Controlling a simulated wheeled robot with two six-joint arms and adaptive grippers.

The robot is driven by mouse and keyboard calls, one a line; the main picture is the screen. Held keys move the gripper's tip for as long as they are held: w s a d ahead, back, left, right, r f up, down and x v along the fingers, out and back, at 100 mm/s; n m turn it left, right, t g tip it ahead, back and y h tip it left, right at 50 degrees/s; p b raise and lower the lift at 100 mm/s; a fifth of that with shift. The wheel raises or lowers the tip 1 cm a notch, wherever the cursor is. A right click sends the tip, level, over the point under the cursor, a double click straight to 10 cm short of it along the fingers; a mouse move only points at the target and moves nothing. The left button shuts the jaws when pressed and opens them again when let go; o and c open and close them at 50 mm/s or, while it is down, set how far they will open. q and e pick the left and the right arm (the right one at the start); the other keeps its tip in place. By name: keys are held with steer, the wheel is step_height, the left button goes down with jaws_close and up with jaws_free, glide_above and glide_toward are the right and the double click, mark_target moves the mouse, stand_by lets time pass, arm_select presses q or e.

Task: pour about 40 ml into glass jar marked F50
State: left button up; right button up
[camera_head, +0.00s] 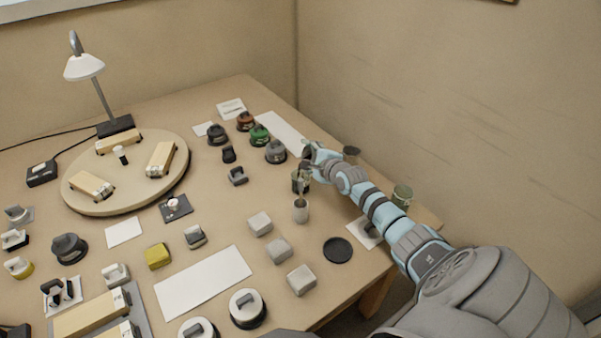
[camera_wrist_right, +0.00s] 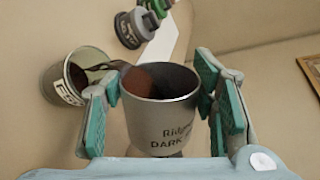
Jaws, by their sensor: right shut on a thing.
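My right gripper (camera_head: 307,168) is shut on a grey tin (camera_wrist_right: 162,112) lettered "Ridge… DARK"; its two teal-padded fingers (camera_wrist_right: 165,95) press on either side. Brown contents show inside the tin. In the head view the tin (camera_head: 298,183) is held above a small glass jar (camera_head: 301,212) on the table. In the right wrist view the jar (camera_wrist_right: 62,90) is at the left, with a partly readable label that seems to begin with F. A dark stream runs between the tin's rim and the jar's mouth, and dark contents show in the jar. My left gripper is not in view.
A green tin (camera_head: 402,195) and a dark cup (camera_head: 351,153) stand near the right edge. A black disc (camera_head: 338,250) and pale blocks (camera_head: 278,249) lie in front. Several dark lidded pots (camera_head: 276,152) stand behind. A turntable (camera_head: 110,200) is at the left.

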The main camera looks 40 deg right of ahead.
steer(key=shift+r, duration=0.1)
steer(key=f+b, duration=0.1)
steer(key=b, duration=0.1)
steer(key=f+m+b, duration=0.1)
steer(key=b, duration=0.2)
steer(key=shift+s+d+f+t+y+b, duration=0.1)
steer(key=shift+d+f+t+y+b, duration=0.15)
steer(key=shift+t+y+b, duration=0.1)
steer(key=m+b, duration=0.1)
steer(key=m+y+b, duration=0.1)
steer(key=b, duration=0.1)
steer(key=shift+s+d+r+t+b, duration=0.15)
steer(key=shift+r+t+b, duration=0.15)
steer(key=shift+r+t, duration=0.1)
steer(key=shift+d+r+m+y, duration=0.1)
steer(key=shift+r+m+y, duration=0.2)
steer(key=shift+m, duration=0.1)
steer(key=shift+r, duration=0.45)
steer(key=shift+p, duration=0.3)
steer(key=shift+r, duration=0.1)
